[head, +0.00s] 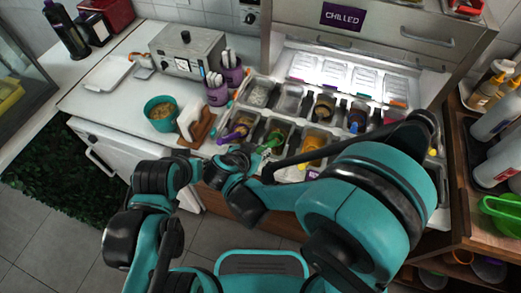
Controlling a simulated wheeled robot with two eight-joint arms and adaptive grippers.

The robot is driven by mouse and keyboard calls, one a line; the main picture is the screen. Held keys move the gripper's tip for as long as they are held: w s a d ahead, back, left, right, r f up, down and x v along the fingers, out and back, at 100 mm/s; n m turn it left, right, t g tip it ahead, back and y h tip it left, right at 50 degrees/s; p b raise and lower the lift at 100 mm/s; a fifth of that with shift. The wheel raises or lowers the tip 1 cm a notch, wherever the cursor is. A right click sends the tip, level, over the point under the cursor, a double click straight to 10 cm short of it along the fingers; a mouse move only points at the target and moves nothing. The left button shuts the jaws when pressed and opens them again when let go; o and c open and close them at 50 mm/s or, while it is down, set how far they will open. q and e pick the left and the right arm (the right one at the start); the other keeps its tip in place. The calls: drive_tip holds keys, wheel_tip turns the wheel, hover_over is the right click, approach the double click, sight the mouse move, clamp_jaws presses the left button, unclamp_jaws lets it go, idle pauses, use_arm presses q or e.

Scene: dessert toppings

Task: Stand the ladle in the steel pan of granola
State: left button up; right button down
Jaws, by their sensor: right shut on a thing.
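My right gripper (240,156) is at the front edge of the counter, just before the near row of steel pans. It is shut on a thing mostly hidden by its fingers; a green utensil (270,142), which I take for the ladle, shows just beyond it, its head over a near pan. A purple-handled utensil (234,134) lies in the pan to its left. I cannot tell for sure which steel pan holds granola; one near pan (316,140) has an orange-brown filling. My left arm reaches in from the left; its fingers cannot be made out.
A teal bowl (161,112) of brown food and a wooden napkin holder (203,128) stand left of the pans. Purple cups (217,92) with utensils stand behind. Bottles (497,120) crowd the right shelf. The counter's left part is mostly clear.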

drive_tip(key=shift+f, duration=0.1)
idle(0.3)
drive_tip(key=shift+f+b, duration=0.35)
drive_tip(key=shift+b, duration=0.1)
idle(0.5)
drive_tip(key=c, duration=0.9)
unclamp_jaws()
drive_tip(key=shift+o, duration=0.2)
drive_tip(key=shift+r, duration=0.15)
drive_tip(key=shift+r+p, duration=3.1)
drive_tip(key=shift+r, duration=0.85)
